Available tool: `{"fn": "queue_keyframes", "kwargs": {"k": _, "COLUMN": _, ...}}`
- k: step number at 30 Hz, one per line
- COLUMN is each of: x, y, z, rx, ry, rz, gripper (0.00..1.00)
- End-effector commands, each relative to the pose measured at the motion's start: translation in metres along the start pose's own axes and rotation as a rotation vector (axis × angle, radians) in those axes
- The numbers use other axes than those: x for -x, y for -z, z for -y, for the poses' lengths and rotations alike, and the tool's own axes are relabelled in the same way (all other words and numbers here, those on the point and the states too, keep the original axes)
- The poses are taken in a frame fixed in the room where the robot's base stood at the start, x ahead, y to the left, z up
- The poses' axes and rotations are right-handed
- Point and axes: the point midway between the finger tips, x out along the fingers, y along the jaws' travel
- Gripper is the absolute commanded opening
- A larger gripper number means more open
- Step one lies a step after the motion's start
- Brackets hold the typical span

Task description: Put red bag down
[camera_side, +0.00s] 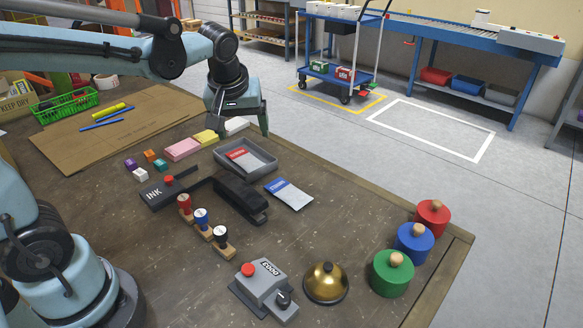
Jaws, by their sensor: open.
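The red bag (244,159), a flat white packet with a red top band, lies in the grey tray (266,171) near the table's far edge. My gripper (239,122) is open above and behind the tray, apart from the red bag. A blue-and-white bag (289,194) lies flat on the table just right of and in front of the tray.
A black stapler-like device (240,198) stands just in front of the tray. Several stamps (202,219), an ink pad (158,193), a grey counter device (265,287), a brass bell (326,283) and knobbed cylinders (414,243) occupy the table. Bare table lies right of the blue-and-white bag.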

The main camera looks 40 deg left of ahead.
Motion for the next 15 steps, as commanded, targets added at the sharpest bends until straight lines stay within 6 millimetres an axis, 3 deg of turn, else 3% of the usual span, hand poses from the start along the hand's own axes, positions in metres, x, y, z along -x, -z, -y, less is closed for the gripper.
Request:
{"fn": "queue_keyframes", "kwargs": {"k": 9, "x": 0.018, "y": -0.066, "z": 0.02, "rx": -0.461, "ry": -0.218, "rz": -0.107, "gripper": 0.82}}
{"fn": "queue_keyframes", "kwargs": {"k": 15, "x": 0.017, "y": -0.092, "z": 0.026, "rx": -0.649, "ry": -0.292, "rz": -0.185, "gripper": 0.82}}
